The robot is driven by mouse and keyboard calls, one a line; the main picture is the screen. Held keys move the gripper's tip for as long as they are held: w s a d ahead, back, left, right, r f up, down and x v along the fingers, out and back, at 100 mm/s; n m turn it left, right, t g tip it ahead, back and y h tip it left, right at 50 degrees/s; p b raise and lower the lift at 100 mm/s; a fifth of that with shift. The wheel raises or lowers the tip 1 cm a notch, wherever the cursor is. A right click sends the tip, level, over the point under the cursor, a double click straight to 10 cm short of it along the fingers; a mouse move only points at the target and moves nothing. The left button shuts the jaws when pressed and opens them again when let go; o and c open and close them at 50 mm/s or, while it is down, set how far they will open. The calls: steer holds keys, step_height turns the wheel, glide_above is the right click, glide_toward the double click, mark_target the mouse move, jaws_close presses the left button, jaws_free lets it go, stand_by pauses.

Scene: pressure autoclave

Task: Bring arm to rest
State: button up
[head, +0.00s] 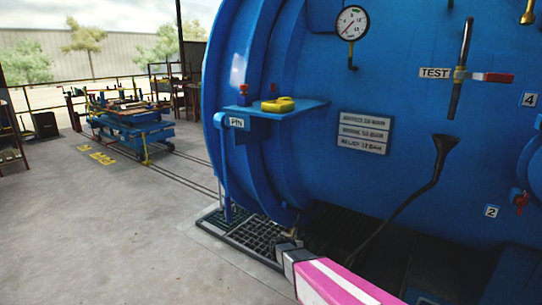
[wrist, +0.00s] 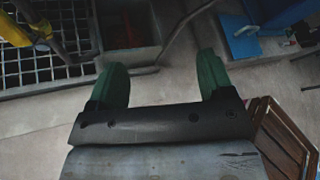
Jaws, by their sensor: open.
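My gripper (wrist: 162,78) shows in the wrist view, with two green fingers spread well apart and nothing between them. Floor and a grey box-like recess lie beyond the fingertips. In the head view my pink and white arm reaches up from the bottom edge, in front of the lower part of the blue autoclave (head: 300,170). Its far end is near the floor grating (head: 255,235); the fingers cannot be made out there.
A blue cart (head: 130,125) stands back left. Open concrete floor (head: 110,220) lies left. A wooden slatted item (wrist: 285,140) is beside my gripper.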

steer(key=s+d+r+m+g+y, duration=0.3)
steer(key=s+m, duration=0.4)
steer(key=m, duration=0.2)
steer(key=s+d+r+m+g+y, duration=0.2)
steer(key=s+r+m+g, duration=0.1)
steer(key=s+m, duration=0.5)
steer(key=s+a+r+m+y, duration=0.3)
steer(key=s+r+m+y, duration=0.3)
steer(key=s+m, duration=0.3)
steer(key=m, duration=0.4)
steer(key=shift+s+r+g+y, duration=0.2)
steer(key=shift+r+g+y, duration=0.1)
steer(key=shift+g, duration=0.1)
